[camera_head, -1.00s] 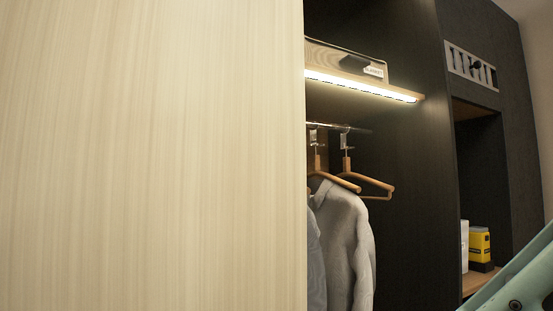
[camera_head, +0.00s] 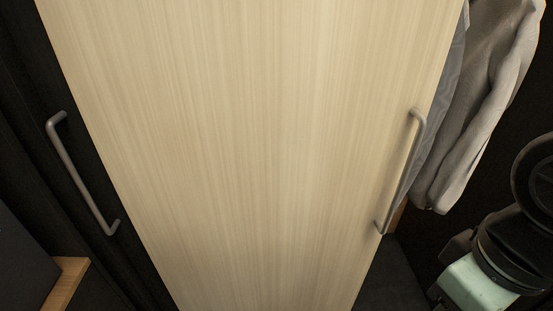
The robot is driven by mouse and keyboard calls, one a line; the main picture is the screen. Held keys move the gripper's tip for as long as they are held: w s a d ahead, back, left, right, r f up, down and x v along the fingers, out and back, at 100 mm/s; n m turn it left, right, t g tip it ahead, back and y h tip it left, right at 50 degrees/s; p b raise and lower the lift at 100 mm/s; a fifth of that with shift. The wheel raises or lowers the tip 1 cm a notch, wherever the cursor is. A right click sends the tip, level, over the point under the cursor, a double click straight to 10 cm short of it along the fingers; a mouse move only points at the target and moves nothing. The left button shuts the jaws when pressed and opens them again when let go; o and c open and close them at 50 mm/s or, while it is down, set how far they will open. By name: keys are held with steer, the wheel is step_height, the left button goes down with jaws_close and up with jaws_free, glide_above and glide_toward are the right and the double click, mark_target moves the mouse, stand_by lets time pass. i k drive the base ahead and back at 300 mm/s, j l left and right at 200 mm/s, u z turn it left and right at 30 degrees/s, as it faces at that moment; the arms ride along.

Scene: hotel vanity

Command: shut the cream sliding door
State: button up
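The cream sliding door (camera_head: 250,150) fills the middle of the head view, with pale vertical grain. A grey bar handle (camera_head: 401,175) is fixed near its right edge. To the right of that edge the wardrobe is open, and hanging clothes show in the gap. Part of my arm (camera_head: 492,265) is at the lower right, beside the opening and apart from the door handle. My gripper's fingers are not in the picture.
A second grey handle (camera_head: 82,175) is on the dark panel at the left. Grey clothes (camera_head: 485,95) hang in the opening at the upper right. A wooden ledge (camera_head: 65,285) shows at the lower left.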

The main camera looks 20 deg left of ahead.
mark_target(261, 154)
steer(key=j+u, duration=0.1)
steer(key=u, duration=0.35)
steer(key=i+u, duration=0.1)
steer(key=u, duration=0.4)
steer(key=j+u, duration=0.1)
steer(key=u, duration=0.35)
steer(key=i+u, duration=0.15)
steer(key=u, duration=0.8)
